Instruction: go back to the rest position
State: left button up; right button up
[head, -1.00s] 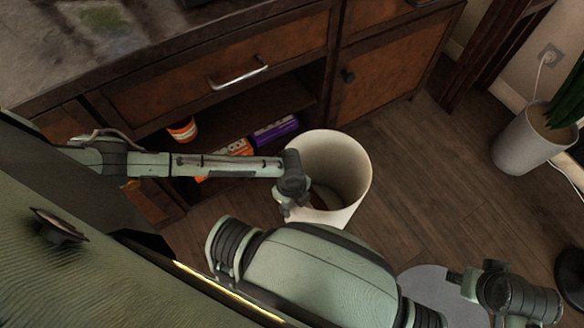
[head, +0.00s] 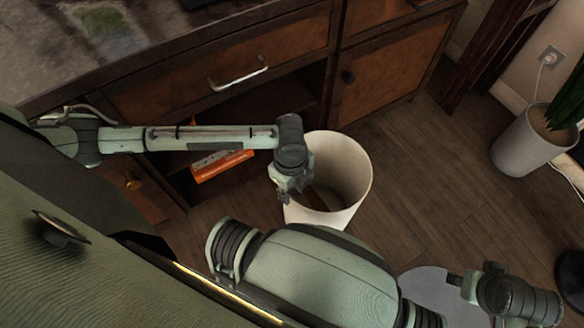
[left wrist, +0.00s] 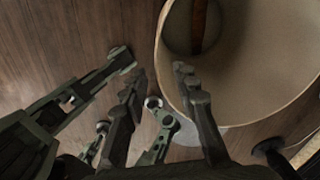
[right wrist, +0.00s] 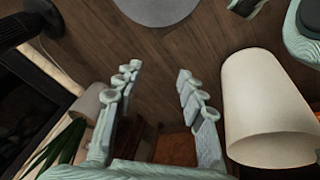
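My left gripper (head: 284,190) is at the left rim of a white bin (head: 350,170) in the head view. In the left wrist view its two fingers (left wrist: 160,85) are spread with nothing between them, and the bin (left wrist: 245,60) opens at the upper right. A brown item (left wrist: 199,25) lies inside the bin.
A wooden cabinet (head: 385,70) with a drawer handle (head: 240,76) and an open shelf stands behind the bin. An orange box (head: 222,165) is on the shelf, partly hidden by my left arm. A potted plant (head: 530,140) stands at the right. Wooden floor between is clear.

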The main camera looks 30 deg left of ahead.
dwell(0.3)
pick_arm(q)
jog(key=shift+d, duration=0.35)
notch_tip(320, 180, up, 2)
jog(key=w+d+n+t+h+p, duration=0.1)
jog(key=w+d+n+t+h, duration=0.15)
jog(key=n, duration=0.75)
jog(key=s+a+n+y, duration=0.1)
jog(key=s+a+n, duration=0.1)
jog(key=a, duration=0.3)
jog(key=s+a+f+n+y, duration=0.1)
jog(key=s+a+n, duration=0.1)
jog(key=a+n, duration=0.2)
jog(key=s+a+f+n+y+p, duration=0.1)
jog(key=s+a+n+y, duration=0.1)
jog(key=a, duration=0.4)
jog(key=shift+s+a+n, duration=0.25)
jog(key=shift+s+n, duration=0.25)
jog(key=shift+n, duration=0.5)
pick_arm(e)
jog(key=f, duration=0.5)
jog(key=shift+w+a, duration=0.1)
jog(key=shift+w, duration=0.2)
